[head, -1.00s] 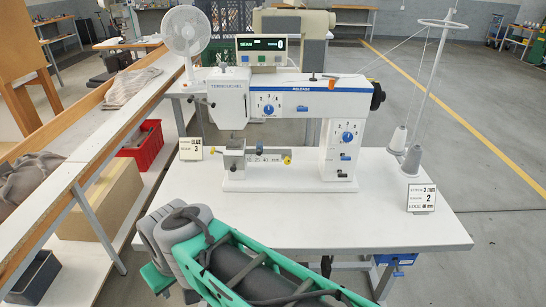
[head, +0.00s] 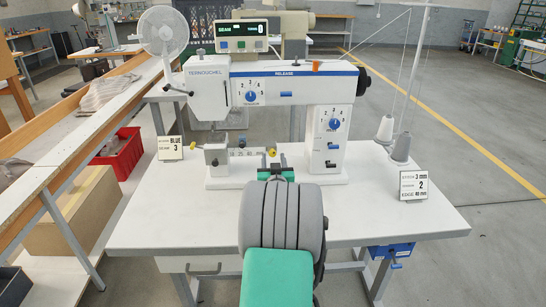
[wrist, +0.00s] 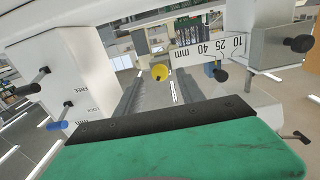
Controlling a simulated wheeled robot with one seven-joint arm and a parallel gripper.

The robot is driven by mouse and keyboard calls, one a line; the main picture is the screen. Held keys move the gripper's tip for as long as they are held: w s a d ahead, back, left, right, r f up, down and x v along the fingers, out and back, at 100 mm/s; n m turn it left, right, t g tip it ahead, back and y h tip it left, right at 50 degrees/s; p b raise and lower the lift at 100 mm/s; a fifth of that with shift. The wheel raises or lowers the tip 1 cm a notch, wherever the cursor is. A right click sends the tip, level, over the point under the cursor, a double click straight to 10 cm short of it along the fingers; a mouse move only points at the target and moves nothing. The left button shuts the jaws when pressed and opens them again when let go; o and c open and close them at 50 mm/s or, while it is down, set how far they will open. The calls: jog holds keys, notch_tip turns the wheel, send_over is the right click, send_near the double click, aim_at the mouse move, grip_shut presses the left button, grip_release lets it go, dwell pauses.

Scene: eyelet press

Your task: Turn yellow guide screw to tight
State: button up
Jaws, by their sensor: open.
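The yellow guide screw (head: 272,152) sits at the right end of the scale plate (head: 243,153), low on the front of the sewing machine. In the wrist view the yellow screw (wrist: 160,72) shows as a round knob near the scale. My gripper (head: 275,171) reaches in from the front, just below and in front of the screw. Its dark fingers (wrist: 167,92) are open and empty, spread to either side of the screw's line in the wrist view. The screw appears beyond the tips, with no contact visible. Its marking or turn position cannot be read.
A black knob (wrist: 222,76) and a blue knob (wrist: 209,69) lie close to the yellow screw. The machine's pillar (head: 328,135) stands to the right. Sign cards (head: 170,148) and (head: 413,186) stand on the white table (head: 400,220), whose front is mostly clear.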

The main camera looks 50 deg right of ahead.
aim_at(272, 152)
jog(key=shift+x, duration=1.4)
jog(key=shift+c, duration=0.6)
grip_shut()
